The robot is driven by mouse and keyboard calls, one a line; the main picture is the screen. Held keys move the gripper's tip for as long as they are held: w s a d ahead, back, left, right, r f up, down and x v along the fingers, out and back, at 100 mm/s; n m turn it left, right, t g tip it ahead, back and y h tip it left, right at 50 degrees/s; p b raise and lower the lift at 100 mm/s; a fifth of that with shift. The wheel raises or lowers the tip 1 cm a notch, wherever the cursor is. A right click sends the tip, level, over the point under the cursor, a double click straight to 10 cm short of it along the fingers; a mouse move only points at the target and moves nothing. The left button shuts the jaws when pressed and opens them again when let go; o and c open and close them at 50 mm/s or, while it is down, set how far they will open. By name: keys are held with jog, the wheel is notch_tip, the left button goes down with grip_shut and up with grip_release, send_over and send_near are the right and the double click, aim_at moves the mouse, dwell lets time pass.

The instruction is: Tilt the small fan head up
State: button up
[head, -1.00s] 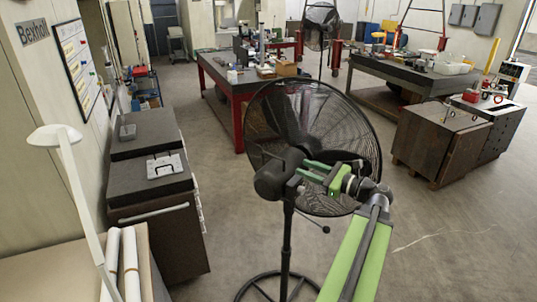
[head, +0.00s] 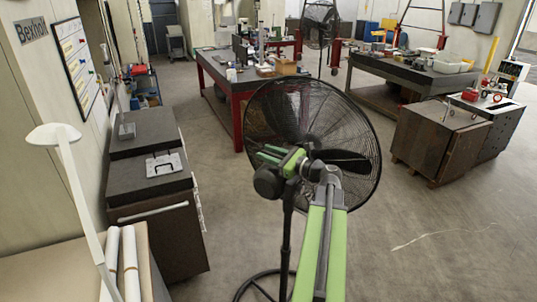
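The near pedestal fan has a black round wire cage (head: 352,110) on a black pole. Its dark motor housing (head: 267,182) is on the near side, left of the cage's middle. My gripper (head: 264,154) is in front of the cage's left part, just above the motor housing in the picture. Its two green fingers point left with a narrow gap between them and nothing visible in it. I cannot tell whether they touch the housing or cage. My wrist hides part of the fan's middle and the pole top.
A second black fan (head: 320,25) stands far back. A dark cabinet (head: 160,245) is at left, beside a table with white rolls (head: 131,262) and a white lamp (head: 55,136). Workbenches (head: 217,75) are behind, and a brown cabinet (head: 437,140) is at right. The right floor is clear.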

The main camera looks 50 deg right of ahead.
grip_shut()
dwell(1.3)
